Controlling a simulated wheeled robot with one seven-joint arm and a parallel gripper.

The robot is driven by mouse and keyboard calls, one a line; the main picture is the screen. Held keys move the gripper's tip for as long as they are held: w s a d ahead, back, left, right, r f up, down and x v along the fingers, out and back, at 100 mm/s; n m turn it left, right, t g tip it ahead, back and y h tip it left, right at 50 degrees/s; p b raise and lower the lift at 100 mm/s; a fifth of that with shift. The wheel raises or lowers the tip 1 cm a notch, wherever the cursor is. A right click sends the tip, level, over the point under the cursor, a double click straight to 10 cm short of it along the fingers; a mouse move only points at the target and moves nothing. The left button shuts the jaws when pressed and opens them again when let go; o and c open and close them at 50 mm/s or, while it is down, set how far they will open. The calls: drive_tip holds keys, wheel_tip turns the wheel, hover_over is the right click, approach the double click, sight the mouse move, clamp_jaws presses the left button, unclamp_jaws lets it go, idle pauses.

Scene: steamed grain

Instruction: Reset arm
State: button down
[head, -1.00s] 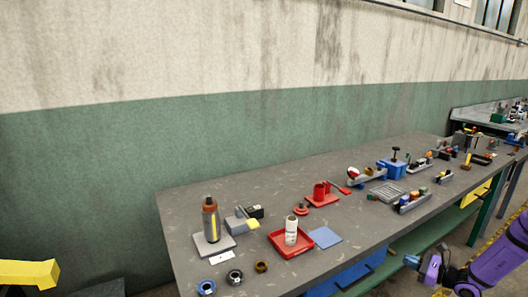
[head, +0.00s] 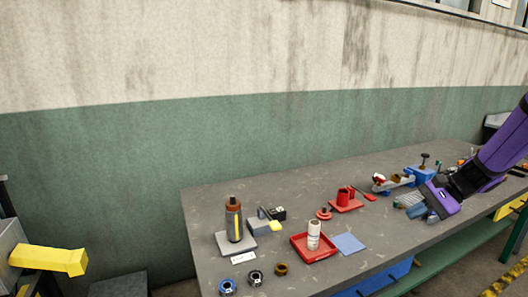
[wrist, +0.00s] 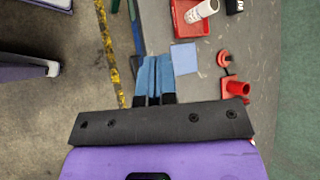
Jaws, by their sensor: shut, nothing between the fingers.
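My purple gripper (head: 430,215) is at the right of the head view, in front of the right part of the grey workbench (head: 290,205). In the wrist view its blue fingers (wrist: 153,65) are together with nothing between them. It covers part of the items on that side of the bench. Whether it touches anything cannot be told, but the wrist view shows floor and bench edge around the fingers.
A red tray (head: 300,246) with a white bottle (head: 314,236), a blue square (head: 348,244), a red stand (head: 346,205) and a dark bottle (head: 234,222) are on the bench. Several rings lie along the front edge. A yellow part (head: 48,260) juts in at left.

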drive_tip(key=s+a+r+n+h, duration=0.6)
drive_tip(key=s+a+r, duration=0.2)
drive_tip(key=s+r, duration=0.5)
drive_tip(key=s+a+r+n+t+h, duration=0.1)
drive_tip(key=s+r+n+t+h, duration=0.2)
drive_tip(key=s, duration=1)
drive_tip(key=shift+s+r+n+h, duration=0.3)
drive_tip(key=shift+s+r+n, duration=0.1)
drive_tip(key=shift+r+n, duration=0.8)
